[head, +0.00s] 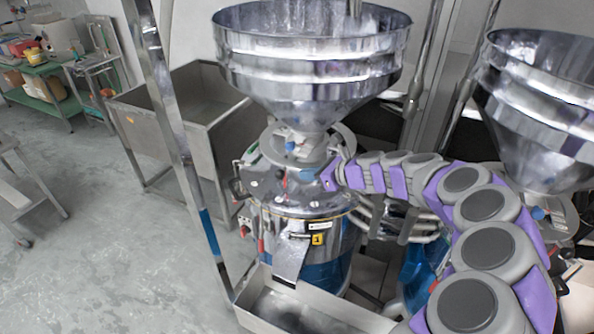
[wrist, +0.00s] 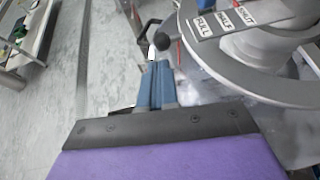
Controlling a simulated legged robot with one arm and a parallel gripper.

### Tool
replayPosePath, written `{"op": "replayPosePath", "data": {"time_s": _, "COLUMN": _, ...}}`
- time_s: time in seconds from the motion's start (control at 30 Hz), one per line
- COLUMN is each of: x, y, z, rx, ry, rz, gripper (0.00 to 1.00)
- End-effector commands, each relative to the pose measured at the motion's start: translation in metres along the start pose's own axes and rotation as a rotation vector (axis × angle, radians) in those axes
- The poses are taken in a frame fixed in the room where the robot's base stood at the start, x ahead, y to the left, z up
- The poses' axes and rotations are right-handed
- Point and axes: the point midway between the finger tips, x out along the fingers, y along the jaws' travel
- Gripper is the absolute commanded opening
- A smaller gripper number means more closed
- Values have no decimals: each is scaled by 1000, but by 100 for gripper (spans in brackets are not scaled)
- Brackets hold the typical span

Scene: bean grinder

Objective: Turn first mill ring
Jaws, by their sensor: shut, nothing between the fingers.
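The first mill (head: 295,222), marked with a yellow "1" label, stands in the middle of the head view under a steel hopper (head: 310,60). A flat grey ring (wrist: 262,92) around the mill's neck fills the right of the wrist view. A plate with FULL, HALF and SHUT labels (wrist: 222,20) lies above it. A black round knob (wrist: 162,41) stands just beyond my fingertips. My gripper (wrist: 157,68) is shut and empty, left of the ring. In the head view my gripper (head: 328,178) is at the mill's upper right side; its fingers are hard to make out there.
A second steel hopper (head: 545,95) stands at the right. A steel tray (head: 300,312) sits below the mill's chute (head: 291,258). A slanted metal post (head: 180,150) rises left of the mill. A steel sink (head: 165,110) stands behind. The floor at left is open.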

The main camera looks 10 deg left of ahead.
Motion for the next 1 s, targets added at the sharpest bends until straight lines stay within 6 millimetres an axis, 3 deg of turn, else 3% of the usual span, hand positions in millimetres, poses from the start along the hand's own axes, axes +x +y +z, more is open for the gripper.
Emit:
{"op": "replayPosePath", "data": {"time_s": 0.1, "x": -23, "y": 0, "z": 1, "rx": 1, "ry": 1, "rz": -2, "gripper": 0}}
{"op": "replayPosePath", "data": {"time_s": 0.33, "x": -55, "y": -1, "z": 0, "rx": 0, "ry": 3, "rz": -2, "gripper": 0}}
{"op": "replayPosePath", "data": {"time_s": 0.7, "x": -69, "y": 6, "z": 3, "rx": -26, "ry": 4, "rz": 12, "gripper": 0}}
{"op": "replayPosePath", "data": {"time_s": 0.77, "x": -71, "y": 17, "z": 9, "rx": -78, "ry": 9, "rz": 33, "gripper": 0}}
{"op": "replayPosePath", "data": {"time_s": 0.87, "x": -78, "y": 50, "z": 23, "rx": -241, "ry": 30, "rz": 92, "gripper": 0}}
{"op": "replayPosePath", "data": {"time_s": 1.0, "x": -97, "y": 118, "z": 34, "rx": -574, "ry": 88, "rz": 222, "gripper": 0}}
